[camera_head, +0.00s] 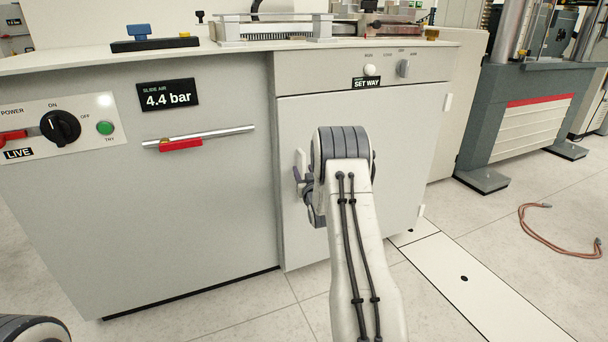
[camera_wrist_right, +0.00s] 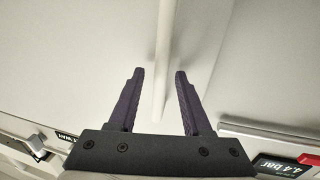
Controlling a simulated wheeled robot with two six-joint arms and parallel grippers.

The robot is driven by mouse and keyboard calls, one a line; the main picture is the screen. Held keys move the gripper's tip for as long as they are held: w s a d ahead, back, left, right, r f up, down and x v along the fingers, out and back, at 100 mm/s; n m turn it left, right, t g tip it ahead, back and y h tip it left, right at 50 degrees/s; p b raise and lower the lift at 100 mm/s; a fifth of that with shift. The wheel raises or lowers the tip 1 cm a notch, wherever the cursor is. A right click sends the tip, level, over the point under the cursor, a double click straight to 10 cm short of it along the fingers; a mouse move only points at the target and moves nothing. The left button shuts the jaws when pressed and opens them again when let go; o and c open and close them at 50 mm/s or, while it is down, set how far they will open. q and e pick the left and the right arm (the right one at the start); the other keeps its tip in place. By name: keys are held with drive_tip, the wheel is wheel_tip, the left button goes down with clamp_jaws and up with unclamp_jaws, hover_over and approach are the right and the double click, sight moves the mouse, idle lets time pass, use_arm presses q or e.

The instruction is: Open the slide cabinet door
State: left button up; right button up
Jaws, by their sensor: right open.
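The cabinet door (camera_head: 405,125) is a light grey panel on the right part of the bench cabinet, and it looks closed, flush with its frame. Its white upright handle (camera_head: 300,163) shows at the door's left edge, partly hidden by my right wrist. My right gripper (camera_head: 303,188) is at the handle, with its fingers mostly hidden by the arm in the head view. In the right wrist view the gripper (camera_wrist_right: 157,75) is open, and the pale handle bar (camera_wrist_right: 164,62) runs between its two dark fingers, apart from both. My left gripper is out of view.
Above the door is a panel with a white button (camera_head: 370,70) and a knob (camera_head: 404,68). Left are the 4.4 bar display (camera_head: 167,95), a rail with a red slider (camera_head: 181,145) and a power panel (camera_head: 60,125). Floor right of the cabinet is open, with a copper-coloured hose (camera_head: 550,240).

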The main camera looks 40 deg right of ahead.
drive_tip(key=shift+w+d, duration=0.15)
drive_tip(key=shift+w, duration=0.2)
clamp_jaws()
idle(1.2)
